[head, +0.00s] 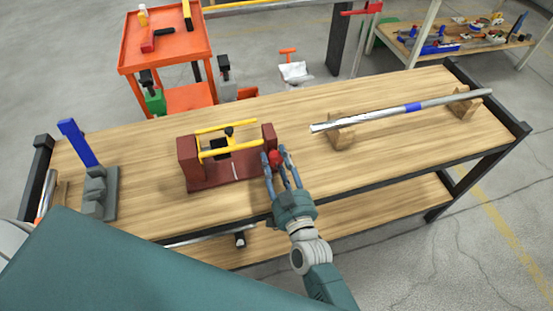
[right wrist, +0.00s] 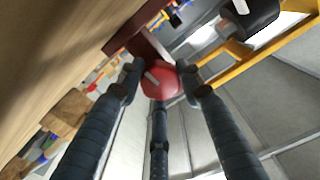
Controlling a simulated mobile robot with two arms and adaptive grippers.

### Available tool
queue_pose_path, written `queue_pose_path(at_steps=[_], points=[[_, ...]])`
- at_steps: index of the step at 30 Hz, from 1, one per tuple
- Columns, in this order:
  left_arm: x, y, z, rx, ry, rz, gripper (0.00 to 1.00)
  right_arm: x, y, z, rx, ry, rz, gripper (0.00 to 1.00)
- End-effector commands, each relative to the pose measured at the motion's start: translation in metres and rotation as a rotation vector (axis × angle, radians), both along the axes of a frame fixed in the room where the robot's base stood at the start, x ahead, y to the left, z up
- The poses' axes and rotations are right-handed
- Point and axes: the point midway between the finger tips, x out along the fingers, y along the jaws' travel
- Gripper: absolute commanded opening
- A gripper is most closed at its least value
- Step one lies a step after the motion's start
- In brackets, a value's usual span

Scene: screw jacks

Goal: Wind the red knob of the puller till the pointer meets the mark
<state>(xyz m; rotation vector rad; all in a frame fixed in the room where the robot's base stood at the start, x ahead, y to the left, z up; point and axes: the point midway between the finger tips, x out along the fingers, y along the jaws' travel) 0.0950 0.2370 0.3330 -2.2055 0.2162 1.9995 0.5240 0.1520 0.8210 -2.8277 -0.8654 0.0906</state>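The puller is a dark red frame (head: 192,163) on the bench, with two yellow rods (head: 228,151) between its end blocks. A black block (head: 220,145) sits between the rods; it also shows in the right wrist view (right wrist: 250,15). A thin white line (head: 234,171) on the base may be the mark; the pointer is too small to make out. The red knob (head: 275,158) is at the right end. My right gripper (head: 275,156) has its fingers around it, and in the right wrist view the fingertips close against the knob's (right wrist: 160,82) sides. My left gripper is not in view.
A grey stand with a blue lever (head: 78,143) is at the bench's left end. A metal bar (head: 380,113) lies on wooden blocks (head: 342,139) at right. An orange cart (head: 165,50) stands behind.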

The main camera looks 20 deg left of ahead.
Motion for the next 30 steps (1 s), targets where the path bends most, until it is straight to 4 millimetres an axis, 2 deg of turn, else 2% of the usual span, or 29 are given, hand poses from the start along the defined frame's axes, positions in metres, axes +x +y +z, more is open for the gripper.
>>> queue_pose_path(at_steps=[5,15,24,25,27,30], points=[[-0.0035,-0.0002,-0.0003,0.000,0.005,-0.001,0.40,0.0002,0.0008,0.0026,0.012,0.002,0.000,0.09],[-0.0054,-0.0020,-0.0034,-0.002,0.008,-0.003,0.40,0.0015,-0.0004,0.0032,0.268,0.170,-0.001,0.09],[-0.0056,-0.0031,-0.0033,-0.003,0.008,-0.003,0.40,0.0021,-0.0006,0.0048,0.283,0.178,-0.002,0.09],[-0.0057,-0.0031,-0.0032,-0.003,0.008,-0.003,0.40,0.0021,-0.0006,0.0049,0.283,0.176,-0.002,0.41],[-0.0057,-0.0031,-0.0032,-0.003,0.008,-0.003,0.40,0.0020,-0.0005,0.0048,0.282,0.177,-0.002,0.54],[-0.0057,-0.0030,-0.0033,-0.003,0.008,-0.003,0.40,0.0017,-0.0005,0.0036,0.281,0.179,-0.001,0.54]])
